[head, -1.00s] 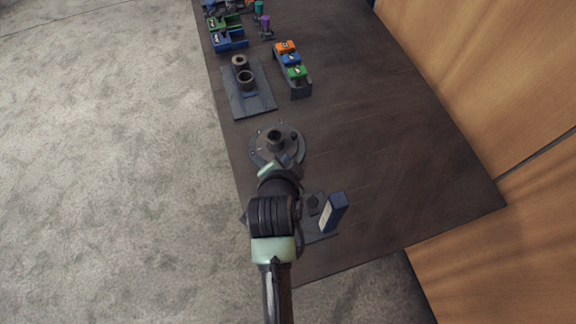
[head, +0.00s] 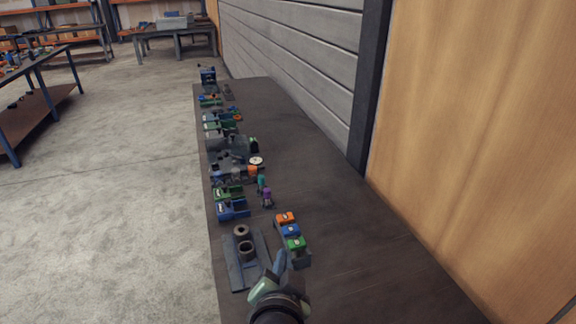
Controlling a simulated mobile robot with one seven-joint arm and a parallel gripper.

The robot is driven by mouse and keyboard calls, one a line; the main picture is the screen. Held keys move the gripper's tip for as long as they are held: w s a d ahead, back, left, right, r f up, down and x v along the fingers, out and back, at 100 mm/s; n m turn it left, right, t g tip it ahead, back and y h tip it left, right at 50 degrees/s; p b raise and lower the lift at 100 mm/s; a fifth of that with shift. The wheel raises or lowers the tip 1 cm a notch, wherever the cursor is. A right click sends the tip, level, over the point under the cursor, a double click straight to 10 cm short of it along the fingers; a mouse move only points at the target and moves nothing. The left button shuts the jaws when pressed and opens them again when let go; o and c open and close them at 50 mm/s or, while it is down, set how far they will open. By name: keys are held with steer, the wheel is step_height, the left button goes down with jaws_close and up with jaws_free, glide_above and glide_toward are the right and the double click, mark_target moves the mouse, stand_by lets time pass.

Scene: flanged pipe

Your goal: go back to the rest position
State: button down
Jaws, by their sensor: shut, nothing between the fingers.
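My gripper (head: 279,264) shows at the bottom of the head view, above the near part of the long dark table (head: 310,170). Its fingers are together and nothing shows between them. It appears near the grey plate (head: 240,274) that carries two dark ring-shaped parts (head: 246,250), and near the rack with orange, blue and green blocks (head: 291,231). I cannot tell its height above them. The flanged pipe is out of view now.
Blue and green bins (head: 232,209), small teal and purple-topped items (head: 267,196) and several fixtures (head: 230,146) line the table's left side. Its right side is clear. A wooden panel (head: 470,130) and grey wall (head: 300,50) border the right. Another workbench (head: 38,104) stands far left.

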step_height(320, 180, up, 27)
steer(key=s+n+t, duration=0.1)
steer(key=n+t, duration=0.3)
steer(key=t, duration=0.3)
steer(key=s+r+n+t, duration=0.2)
steer(key=s+r, duration=0.4)
steer(key=r, duration=0.3)
steer(key=s+r+n+t, duration=0.1)
steer(key=s+r+t, duration=0.3)
steer(key=r, duration=0.6)
steer(key=shift+s+d+n+t+y, duration=0.3)
steer(key=shift+s+d+n+y, duration=0.1)
steer(key=shift+s, duration=0.8)
steer(key=c, duration=1.5)
jaws_free()
steer(key=shift+c, duration=0.2)
